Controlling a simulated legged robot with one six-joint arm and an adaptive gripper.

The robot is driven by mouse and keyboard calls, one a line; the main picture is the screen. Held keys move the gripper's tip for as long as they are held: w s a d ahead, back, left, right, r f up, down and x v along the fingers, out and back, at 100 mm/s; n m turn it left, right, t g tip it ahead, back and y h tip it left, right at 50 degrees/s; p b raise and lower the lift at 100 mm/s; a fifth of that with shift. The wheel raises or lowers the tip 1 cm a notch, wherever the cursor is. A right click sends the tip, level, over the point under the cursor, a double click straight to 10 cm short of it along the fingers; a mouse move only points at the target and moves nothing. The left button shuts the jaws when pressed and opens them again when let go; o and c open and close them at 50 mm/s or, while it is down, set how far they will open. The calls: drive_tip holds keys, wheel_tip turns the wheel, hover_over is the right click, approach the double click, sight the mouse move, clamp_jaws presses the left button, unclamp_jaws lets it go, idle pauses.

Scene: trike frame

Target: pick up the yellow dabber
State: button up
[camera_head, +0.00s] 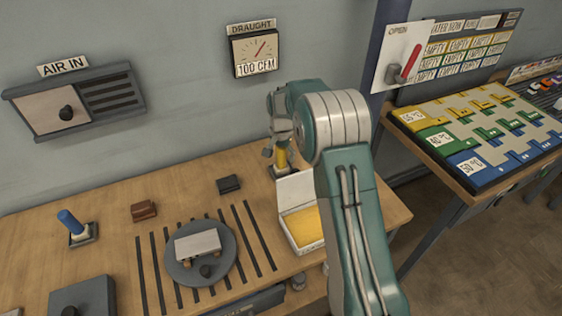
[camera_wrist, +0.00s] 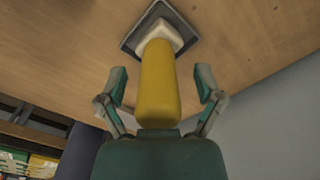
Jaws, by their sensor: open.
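The yellow dabber (camera_head: 282,158) stands on a small dark square base at the back of the bench, partly hidden by my arm in the head view. In the wrist view the yellow dabber (camera_wrist: 159,85) shows as a rounded yellow handle with a white lower part, set on the dark square base (camera_wrist: 131,43). My gripper (camera_wrist: 162,84) is open, with one finger on each side of the handle. A gap shows between each finger and the handle. In the head view my gripper (camera_head: 279,152) is at the dabber, mostly covered by my wrist.
An open white box with a yellow pad (camera_head: 303,226) stands just in front of the dabber. A blue dabber (camera_head: 70,222) stands at the left. A round grey plate (camera_head: 187,271) holds a pale block. A dark block (camera_head: 229,184) lies nearby. The wall is close behind.

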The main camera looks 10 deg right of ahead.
drive_tip(key=shift+a, duration=0.1)
drive_tip(key=c, duration=0.7)
clamp_jaws()
wheel_tip(320, 180, up, 10)
drive_tip(key=shift+r, duration=0.1)
